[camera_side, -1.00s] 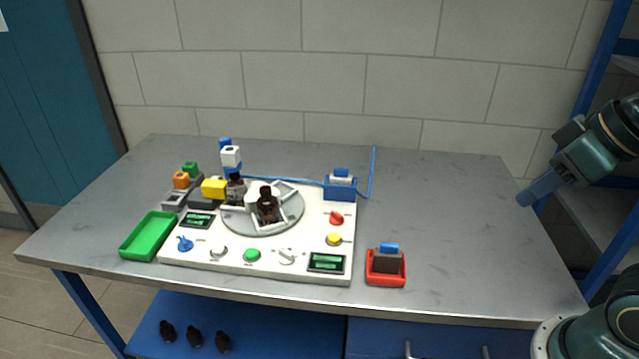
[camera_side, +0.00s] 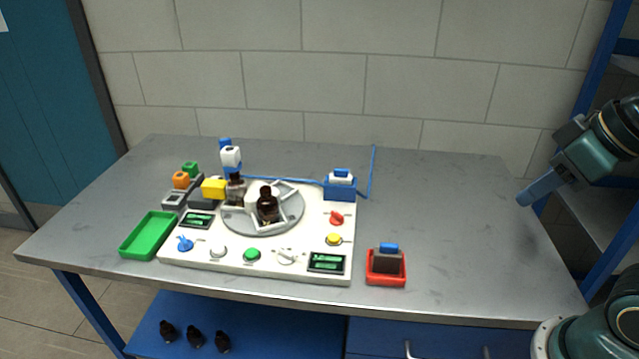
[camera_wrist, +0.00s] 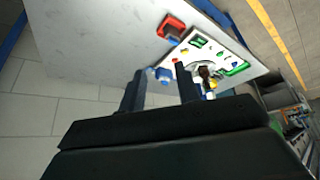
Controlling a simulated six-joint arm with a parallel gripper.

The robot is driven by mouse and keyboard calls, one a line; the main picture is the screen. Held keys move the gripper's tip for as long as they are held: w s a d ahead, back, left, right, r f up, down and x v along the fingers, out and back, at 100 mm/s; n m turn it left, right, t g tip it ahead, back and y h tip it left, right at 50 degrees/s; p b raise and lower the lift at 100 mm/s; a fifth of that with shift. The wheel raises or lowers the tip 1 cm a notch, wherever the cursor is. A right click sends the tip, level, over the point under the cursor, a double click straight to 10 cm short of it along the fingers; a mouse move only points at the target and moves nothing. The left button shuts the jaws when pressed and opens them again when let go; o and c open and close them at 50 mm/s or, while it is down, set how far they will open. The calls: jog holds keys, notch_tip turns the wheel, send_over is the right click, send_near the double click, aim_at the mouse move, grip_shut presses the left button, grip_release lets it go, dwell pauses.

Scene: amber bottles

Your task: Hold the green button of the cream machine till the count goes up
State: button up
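The cream machine (camera_side: 300,262) lies flat on the grey table, with a round grey turntable on top. Its green button (camera_side: 252,255) is at the front edge, between a white knob and a white switch. Two small dark displays (camera_side: 327,263) face up, their figures too small to read. Amber bottles (camera_side: 268,206) stand on the turntable. My gripper (camera_side: 526,197) hangs over the right end of the table, far from the button, and touches nothing. In the wrist view its two fingers (camera_wrist: 160,92) are apart with nothing between them; the machine (camera_wrist: 233,50) shows beyond.
A green tray (camera_side: 148,236) lies left of the machine. A red holder (camera_side: 386,268) with a dark block stands at its front right. A blue and white unit (camera_side: 340,184) with a blue cable stands at the back. The table's right half is clear.

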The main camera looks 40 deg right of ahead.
grip_shut()
dwell(1.6)
